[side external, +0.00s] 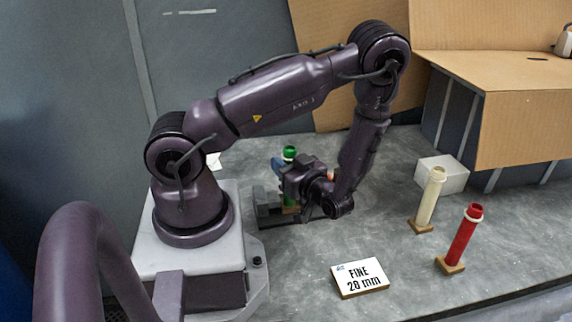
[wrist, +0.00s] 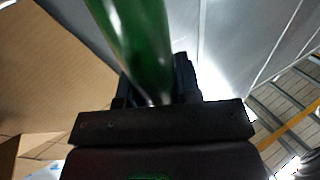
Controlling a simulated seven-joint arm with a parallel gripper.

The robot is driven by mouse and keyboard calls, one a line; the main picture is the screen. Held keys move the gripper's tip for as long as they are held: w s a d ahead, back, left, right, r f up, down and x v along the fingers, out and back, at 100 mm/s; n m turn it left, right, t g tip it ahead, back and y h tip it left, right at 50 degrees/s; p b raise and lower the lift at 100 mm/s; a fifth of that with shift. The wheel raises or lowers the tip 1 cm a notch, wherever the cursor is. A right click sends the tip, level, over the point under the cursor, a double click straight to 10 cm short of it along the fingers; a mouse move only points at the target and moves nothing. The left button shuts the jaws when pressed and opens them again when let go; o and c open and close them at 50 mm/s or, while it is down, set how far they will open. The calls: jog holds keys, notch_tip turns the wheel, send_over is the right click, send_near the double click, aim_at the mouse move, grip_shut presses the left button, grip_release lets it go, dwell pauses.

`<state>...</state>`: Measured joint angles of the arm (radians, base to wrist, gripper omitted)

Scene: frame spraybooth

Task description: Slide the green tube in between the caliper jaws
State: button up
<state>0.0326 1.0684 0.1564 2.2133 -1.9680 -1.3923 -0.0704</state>
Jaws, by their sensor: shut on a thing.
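The green tube (side external: 290,153) stands roughly upright, its top rim showing behind my gripper (side external: 291,186) in the side view. A lower bit of green shows just left of the gripper body. In the wrist view the green tube (wrist: 135,45) runs between the dark fingers of my gripper (wrist: 157,88), which are shut on it. A dark grey stepped fixture (side external: 266,208), apparently the caliper, lies on the bench at the tube's foot. My gripper hides much of it. I cannot tell whether the tube is between its jaws.
A cream tube (side external: 431,196) and a red tube (side external: 465,236) stand on small wooden bases at the right. A card reading "FINE 28 mm" (side external: 359,278) lies in front. A white block (side external: 441,174) and cardboard (side external: 520,125) are behind. The bench between gripper and cream tube is clear.

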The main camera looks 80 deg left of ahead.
jog(key=shift+a, duration=0.25)
jog(key=o, duration=1.1)
jog(key=v, duration=1.3)
jog(key=shift+w, duration=0.1)
